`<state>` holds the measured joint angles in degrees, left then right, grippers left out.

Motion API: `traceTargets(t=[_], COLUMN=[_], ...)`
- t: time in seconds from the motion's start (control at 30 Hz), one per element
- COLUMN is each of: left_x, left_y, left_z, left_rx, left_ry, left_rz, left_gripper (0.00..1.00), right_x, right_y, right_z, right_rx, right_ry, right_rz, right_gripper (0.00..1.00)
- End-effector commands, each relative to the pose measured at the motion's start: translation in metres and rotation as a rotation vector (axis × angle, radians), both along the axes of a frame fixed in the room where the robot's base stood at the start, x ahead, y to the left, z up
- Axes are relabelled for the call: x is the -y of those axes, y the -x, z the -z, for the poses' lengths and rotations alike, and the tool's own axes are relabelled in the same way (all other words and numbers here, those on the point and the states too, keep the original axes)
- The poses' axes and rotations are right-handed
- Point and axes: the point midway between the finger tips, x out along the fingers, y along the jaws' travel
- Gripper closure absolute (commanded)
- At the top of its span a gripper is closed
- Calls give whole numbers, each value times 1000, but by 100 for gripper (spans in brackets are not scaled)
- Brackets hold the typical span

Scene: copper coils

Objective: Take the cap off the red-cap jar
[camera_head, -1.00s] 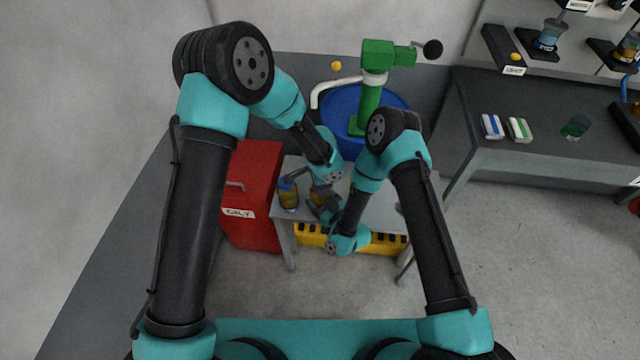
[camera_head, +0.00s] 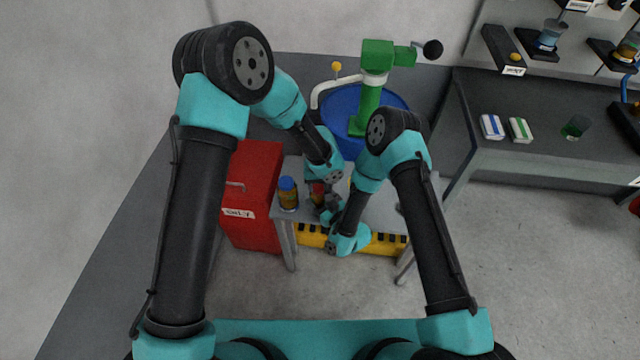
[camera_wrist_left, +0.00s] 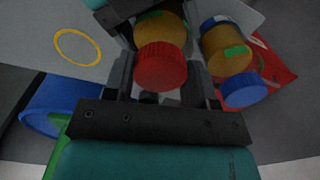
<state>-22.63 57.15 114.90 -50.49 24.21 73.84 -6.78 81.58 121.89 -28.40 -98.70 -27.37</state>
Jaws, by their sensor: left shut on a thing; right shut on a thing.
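The red-cap jar (camera_head: 318,190) stands on the small grey table, mostly hidden by my arms in the head view. In the left wrist view its ribbed red cap (camera_wrist_left: 160,66) sits on the amber body (camera_wrist_left: 165,30). My left gripper (camera_wrist_left: 162,78) is shut on the red cap, one finger on each side. My right gripper (camera_head: 326,212) is low at the jar's near side and shut on the jar body; its fingertips are partly hidden. I cannot tell whether the cap has turned.
A blue-cap jar (camera_head: 288,194) stands close beside it, to the left in the head view. A red cabinet (camera_head: 262,165) is left of the table. A blue drum (camera_head: 340,105) with a green pump (camera_head: 370,100) stands behind. A yellow ring (camera_wrist_left: 77,47) lies on a pale surface.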

Motion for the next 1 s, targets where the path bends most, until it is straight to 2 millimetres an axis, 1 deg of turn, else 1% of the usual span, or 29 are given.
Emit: traceTargets(t=[0.1, 0.83, 1.0], left_x=[0, 0, 0], left_y=[0, 0, 0], left_z=[0, 0, -3], left_rx=[0, 0, 1], left_ry=[0, 0, 0], left_rz=[-76, -71, -71], left_gripper=[77, 77, 77], right_x=[0, 0, 0], right_y=[0, 0, 0], right_z=[0, 0, 0], right_rx=[0, 0, 0], right_ry=[0, 0, 0], right_rz=[0, 0, 0], right_gripper=[92, 92, 92])
